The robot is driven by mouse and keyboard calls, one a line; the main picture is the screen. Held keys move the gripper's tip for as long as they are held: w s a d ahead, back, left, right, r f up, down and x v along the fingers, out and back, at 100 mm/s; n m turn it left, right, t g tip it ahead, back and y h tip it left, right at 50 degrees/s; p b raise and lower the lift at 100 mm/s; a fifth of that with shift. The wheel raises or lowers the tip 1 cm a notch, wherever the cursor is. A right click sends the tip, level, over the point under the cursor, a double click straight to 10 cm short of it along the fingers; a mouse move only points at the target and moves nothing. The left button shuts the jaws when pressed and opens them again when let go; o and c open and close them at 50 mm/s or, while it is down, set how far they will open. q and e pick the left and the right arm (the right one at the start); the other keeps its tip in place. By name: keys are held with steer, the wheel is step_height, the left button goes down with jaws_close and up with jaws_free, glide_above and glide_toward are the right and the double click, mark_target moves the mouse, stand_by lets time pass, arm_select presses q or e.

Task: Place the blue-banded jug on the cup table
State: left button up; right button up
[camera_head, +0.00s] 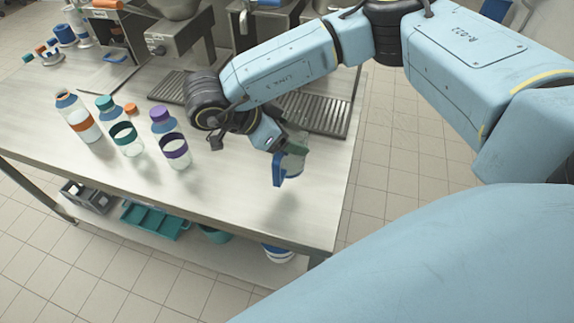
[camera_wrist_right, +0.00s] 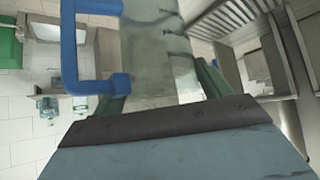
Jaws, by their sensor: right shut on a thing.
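My right gripper (camera_head: 289,150) is shut on a clear jug with a blue handle (camera_head: 278,168), over the right front part of the steel counter (camera_head: 225,205). In the right wrist view, the gripper (camera_wrist_right: 165,95) has its green fingers on either side of the see-through jug body (camera_wrist_right: 155,55), and the blue handle (camera_wrist_right: 70,50) sticks out to the left. I cannot tell whether the jug touches the counter. Its band is not clear to see. My left gripper is not in view. I cannot tell which surface is the cup table.
Bottles with orange (camera_head: 84,124), teal (camera_head: 124,135) and purple (camera_head: 174,150) bands stand left on the counter. A ridged drip tray (camera_head: 320,113) lies behind the gripper. Machines line the back. A teal crate (camera_head: 155,220) sits on the shelf below. The counter's front middle is clear.

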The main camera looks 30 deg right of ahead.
mark_target(286, 159)
step_height(286, 159, down, 4)
steer(key=shift+f+b, duration=0.25)
steer(key=shift+b, duration=0.05)
step_height(286, 159, down, 4)
steer(key=shift+w+f+b, duration=0.1)
steer(key=shift+b, duration=0.3)
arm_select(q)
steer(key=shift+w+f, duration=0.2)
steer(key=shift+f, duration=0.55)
arm_select(e)
steer(key=o, duration=1.2)
steer(key=shift+f, duration=0.1)
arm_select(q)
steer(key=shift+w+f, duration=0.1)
arm_select(e)
steer(key=shift+o, duration=0.2)
steer(key=shift+r, duration=0.2)
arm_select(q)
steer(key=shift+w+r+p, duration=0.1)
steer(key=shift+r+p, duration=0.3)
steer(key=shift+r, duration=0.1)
arm_select(e)
steer(key=v, duration=1.2)
